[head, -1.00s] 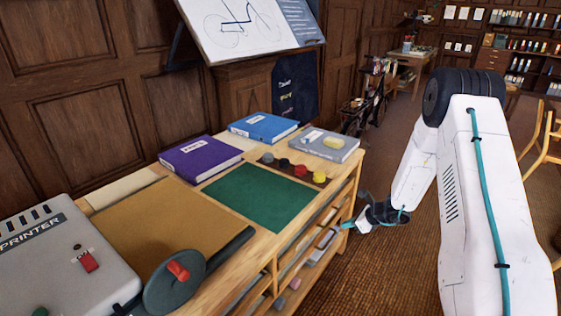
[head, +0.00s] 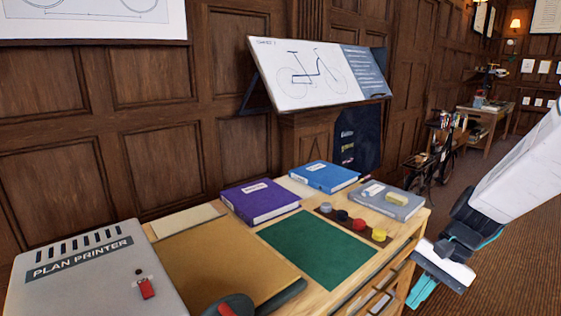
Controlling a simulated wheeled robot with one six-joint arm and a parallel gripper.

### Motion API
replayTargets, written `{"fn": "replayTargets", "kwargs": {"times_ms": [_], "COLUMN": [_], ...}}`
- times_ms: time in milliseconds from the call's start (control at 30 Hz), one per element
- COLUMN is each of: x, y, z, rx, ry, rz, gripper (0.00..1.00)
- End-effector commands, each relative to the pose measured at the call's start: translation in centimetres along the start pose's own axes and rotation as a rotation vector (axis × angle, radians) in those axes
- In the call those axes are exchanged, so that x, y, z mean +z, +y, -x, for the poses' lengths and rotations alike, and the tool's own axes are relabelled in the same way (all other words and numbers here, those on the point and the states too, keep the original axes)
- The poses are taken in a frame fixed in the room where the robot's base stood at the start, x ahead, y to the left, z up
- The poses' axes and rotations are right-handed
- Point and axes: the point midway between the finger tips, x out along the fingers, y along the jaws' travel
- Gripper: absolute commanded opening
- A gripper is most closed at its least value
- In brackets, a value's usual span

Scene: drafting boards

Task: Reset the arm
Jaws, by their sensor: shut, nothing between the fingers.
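My arm (head: 525,170) comes in from the right edge of the head view. My gripper (head: 421,291) hangs at the lower right, beside the right end of the wooden bench (head: 404,250). Its teal fingertips point down and to the left. The gripper is shut and empty, and it appears apart from the bench, in front of its shelves.
The bench holds a plan printer (head: 85,270), a purple book (head: 258,203), a blue book (head: 325,177), a grey book (head: 393,203), a green mat (head: 318,247) and a strip of coloured knobs (head: 354,226). A drawing board (head: 320,75) stands behind. A bicycle (head: 436,155) stands beyond.

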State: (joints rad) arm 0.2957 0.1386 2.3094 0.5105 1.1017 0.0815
Motion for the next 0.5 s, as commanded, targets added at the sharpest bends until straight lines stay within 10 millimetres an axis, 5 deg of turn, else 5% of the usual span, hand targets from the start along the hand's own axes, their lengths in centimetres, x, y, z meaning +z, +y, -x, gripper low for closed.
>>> {"fn": "replayTargets", "kwargs": {"times_ms": [200,500], "x": [7.7,15.0], "y": [2.7,6.8], "z": [3.2,6.2], "rx": [0.202,0.417], "ry": [0.094,0.281], "rz": [0.282,0.560], "gripper": [0.00,0.00]}}
